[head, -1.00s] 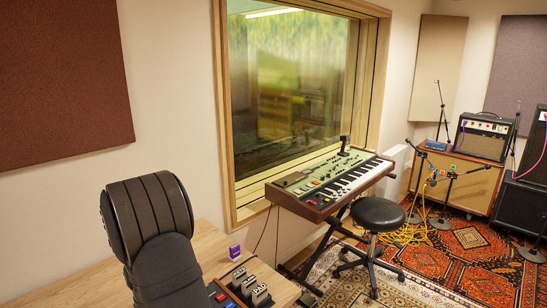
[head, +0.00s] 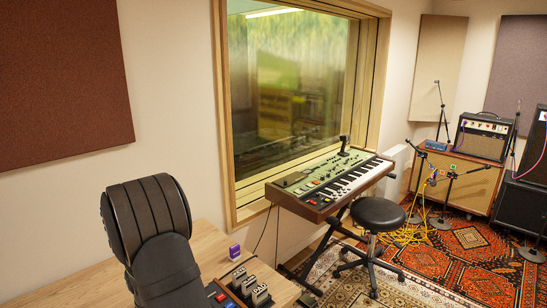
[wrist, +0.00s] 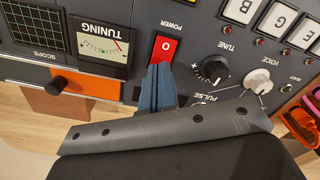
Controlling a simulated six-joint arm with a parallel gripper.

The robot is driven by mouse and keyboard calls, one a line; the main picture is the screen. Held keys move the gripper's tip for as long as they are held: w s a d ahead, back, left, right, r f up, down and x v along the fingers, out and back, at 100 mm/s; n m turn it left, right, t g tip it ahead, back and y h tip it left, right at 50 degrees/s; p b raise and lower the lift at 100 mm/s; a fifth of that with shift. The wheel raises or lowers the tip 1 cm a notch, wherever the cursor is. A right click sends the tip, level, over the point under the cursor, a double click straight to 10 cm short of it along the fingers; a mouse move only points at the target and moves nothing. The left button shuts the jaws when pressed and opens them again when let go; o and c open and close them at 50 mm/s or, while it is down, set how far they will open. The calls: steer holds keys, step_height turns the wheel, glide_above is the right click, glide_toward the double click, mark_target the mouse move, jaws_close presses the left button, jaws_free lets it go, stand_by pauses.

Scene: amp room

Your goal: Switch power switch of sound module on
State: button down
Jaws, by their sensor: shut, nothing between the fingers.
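The sound module's dark front panel (wrist: 212,30) fills the upper part of the wrist view, with its lettering upside down. Its red power switch (wrist: 167,45) carries a white 0 and sits beside the POWER label. My gripper (wrist: 157,68) is shut and empty, its blue-grey fingertips right at the near end of the switch. They hide that end, and I cannot tell whether they touch it. In the head view my arm stands at the lower left and the gripper is out of sight.
In the wrist view a tuning meter (wrist: 103,46) is left of the switch; a black knob (wrist: 213,70) and a white knob (wrist: 258,80) are right. In the head view a small purple block (head: 234,251) lies on the wooden desk (head: 75,285); a keyboard (head: 330,185) stands beyond.

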steer(key=shift+f, duration=0.25)
steer(key=shift+r, duration=3.55)
steer(key=shift+f, duration=0.15)
step_height(320, 180, down, 7)
steer(key=shift+r, duration=0.1)
steer(key=shift+r, duration=0.1)
